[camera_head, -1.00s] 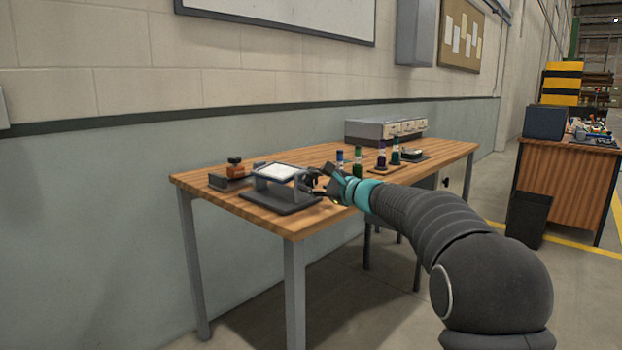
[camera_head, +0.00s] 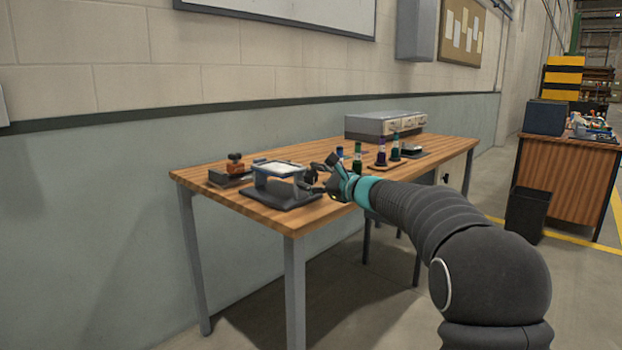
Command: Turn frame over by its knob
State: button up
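The frame, a flat panel with a pale face and dark bluish rim (camera_head: 277,168), sits raised between the uprights of a dark stand (camera_head: 287,196) near the table's front left corner. Its pale face is up and looks close to level. My gripper (camera_head: 310,186) is at the right side of the stand, with its dark fingers reaching left toward the frame's right end. The knob is not distinguishable; the fingers and stand cover that spot. It is too small to tell whether the fingers are closed on it.
A block with a reddish-brown knobbed piece (camera_head: 235,165) stands left of the frame. Several bottles (camera_head: 381,153) stand behind and right of my gripper.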

dwell(0.3)
jog(key=v, duration=1.2)
jog(key=s+d+f+n+g+h, duration=0.2)
jog(key=s+f+n+g+h, duration=0.55)
jog(key=s+f, duration=0.8)
jog(key=shift+s+d+f+n+t+h, duration=0.45)
jog(key=shift+s+d+n+h, duration=1)
jog(key=shift+s, duration=3.1)
jog(key=shift+s+d+f+n+t+h, duration=0.25)
jog(key=shift+s+d+f+n+h, duration=0.5)
jog(key=shift+s+d+n, duration=2.6)
jog(key=shift+s+d+f+n+t+h, duration=0.4)
jog(key=shift+s+d+h, duration=0.6)
jog(key=shift+s, duration=4.7)
